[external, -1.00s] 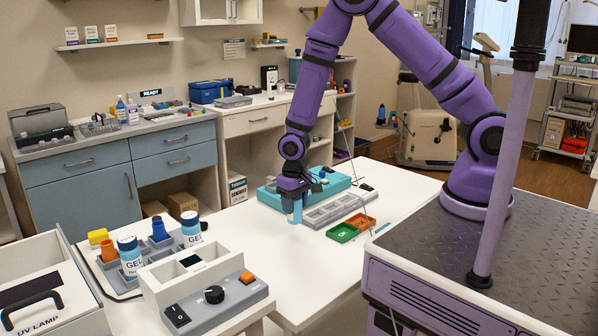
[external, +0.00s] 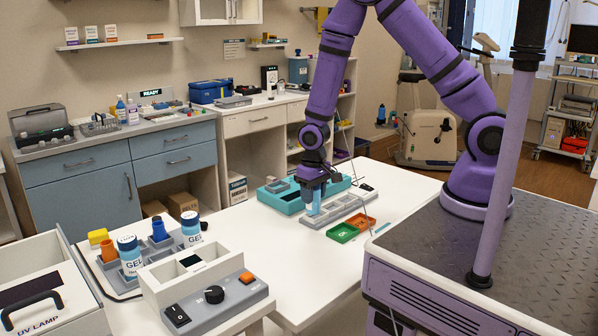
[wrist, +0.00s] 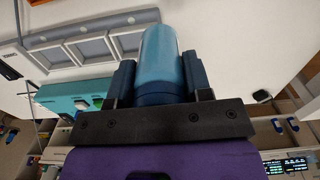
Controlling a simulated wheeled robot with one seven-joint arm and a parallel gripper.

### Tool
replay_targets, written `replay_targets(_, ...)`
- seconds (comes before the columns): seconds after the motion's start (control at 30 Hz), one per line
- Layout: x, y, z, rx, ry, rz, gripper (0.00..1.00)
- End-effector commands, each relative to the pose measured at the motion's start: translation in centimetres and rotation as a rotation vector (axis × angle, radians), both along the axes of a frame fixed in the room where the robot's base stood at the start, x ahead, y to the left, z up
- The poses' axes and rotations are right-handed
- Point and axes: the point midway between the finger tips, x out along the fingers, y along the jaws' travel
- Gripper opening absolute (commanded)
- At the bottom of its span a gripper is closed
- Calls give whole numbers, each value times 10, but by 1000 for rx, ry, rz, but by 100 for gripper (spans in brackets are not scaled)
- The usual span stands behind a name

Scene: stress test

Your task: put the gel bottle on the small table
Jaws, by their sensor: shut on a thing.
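My gripper (external: 315,190) is shut on a light blue bottle (external: 314,205), holding it by its dark blue end with the pale end pointing down. In the wrist view the bottle (wrist: 161,52) sits between the two dark fingers of my gripper (wrist: 160,85); no label shows on it. In the external view it hangs at the grey compartment tray (external: 340,212) on the white table (external: 260,250); I cannot tell whether it touches. Two other bottles marked GEL, a front one (external: 131,262) and a rear one (external: 191,232), stand upright at the left.
A teal tray (external: 283,200) lies just left of my gripper. Green (external: 342,233) and orange (external: 362,222) small trays lie to the right. A grey control box (external: 205,290) and a UV lamp box (external: 45,290) stand front left. The table's middle is bare.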

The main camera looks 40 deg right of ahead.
Motion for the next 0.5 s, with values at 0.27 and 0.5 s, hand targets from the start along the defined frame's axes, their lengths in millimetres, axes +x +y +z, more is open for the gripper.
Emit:
replay_targets(0.27,95,-75,23,2,-4,-25,19)
replay_targets(0.5,152,-153,46,0,-4,-36,19)
